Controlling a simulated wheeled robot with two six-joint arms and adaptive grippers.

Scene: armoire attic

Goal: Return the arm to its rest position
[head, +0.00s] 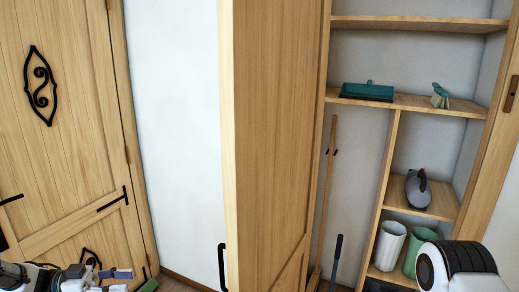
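My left gripper (122,281) shows small at the bottom left edge, low in front of the wooden room door. Its two finger pads look apart, with nothing visible between them. Part of my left arm is cut off by the bottom edge. A white and black link of my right arm (458,267) shows at the bottom right, in front of the armoire's lower shelves. My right gripper is out of the picture.
The armoire door (270,130) stands open mid-picture. Inside are a teal dustpan (366,92), a brush (440,96), an iron (417,188), a white bin (389,246), a green bin (422,240) and a long wooden handle (326,195). A green object (149,286) lies low beside my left gripper.

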